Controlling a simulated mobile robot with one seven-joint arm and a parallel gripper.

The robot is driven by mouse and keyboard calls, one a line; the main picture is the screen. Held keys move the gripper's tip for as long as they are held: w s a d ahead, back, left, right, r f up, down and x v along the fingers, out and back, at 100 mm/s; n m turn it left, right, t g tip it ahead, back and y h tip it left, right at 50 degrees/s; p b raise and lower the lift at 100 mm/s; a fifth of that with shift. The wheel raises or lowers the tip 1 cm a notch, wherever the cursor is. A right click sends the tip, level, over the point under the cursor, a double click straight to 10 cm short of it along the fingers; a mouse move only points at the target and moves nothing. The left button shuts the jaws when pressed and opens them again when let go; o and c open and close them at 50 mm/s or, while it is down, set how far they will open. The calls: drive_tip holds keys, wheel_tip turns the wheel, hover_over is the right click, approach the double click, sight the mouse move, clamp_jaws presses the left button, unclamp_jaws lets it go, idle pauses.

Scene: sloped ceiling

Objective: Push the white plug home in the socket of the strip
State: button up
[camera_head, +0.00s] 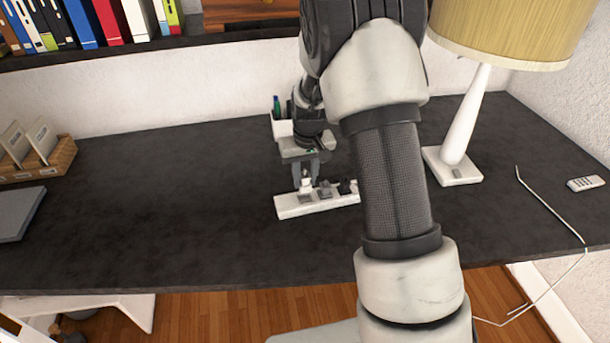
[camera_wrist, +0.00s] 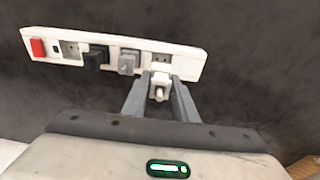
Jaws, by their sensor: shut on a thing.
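The white power strip (camera_head: 291,206) lies on the dark desk, partly hidden behind my arm. In the wrist view the whole strip (camera_wrist: 197,66) shows, with a red switch (camera_wrist: 37,48) at its left end, a black plug (camera_wrist: 95,57) and a grey plug (camera_wrist: 128,61). My gripper (camera_head: 306,184) points down over the strip's left part in the head view. Its fingers (camera_wrist: 160,92) are shut on the white plug (camera_wrist: 159,87), which stands at the socket near the strip's right end in the wrist view. I cannot tell how deep the plug sits.
A lamp (camera_head: 461,135) stands at the right of the desk, with a cable and a small remote (camera_head: 586,184) near it. A pen holder (camera_head: 282,127) stands behind my gripper. A wooden box (camera_head: 52,158) is at the far left. The desk (camera_head: 180,220) left of the strip is clear.

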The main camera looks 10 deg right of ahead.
sight(305, 184)
drive_tip(key=shift+f+b, duration=0.65)
drive_tip(key=shift+f, duration=0.6)
drive_tip(key=shift+f+b, duration=1.05)
drive_tip(key=shift+f, duration=0.15)
idle(0.8)
drive_tip(key=o, duration=1.1)
drive_tip(key=s+r, duration=0.1)
drive_tip(key=r, duration=0.4)
drive_tip(key=r+p, duration=0.1)
drive_tip(key=r, duration=0.5)
drive_tip(key=s+r+p, duration=0.1)
drive_tip(key=r, duration=0.5)
drive_tip(key=shift+s+d+r, duration=0.1)
drive_tip(key=shift+s+r, duration=0.1)
drive_tip(key=shift+s, duration=0.15)
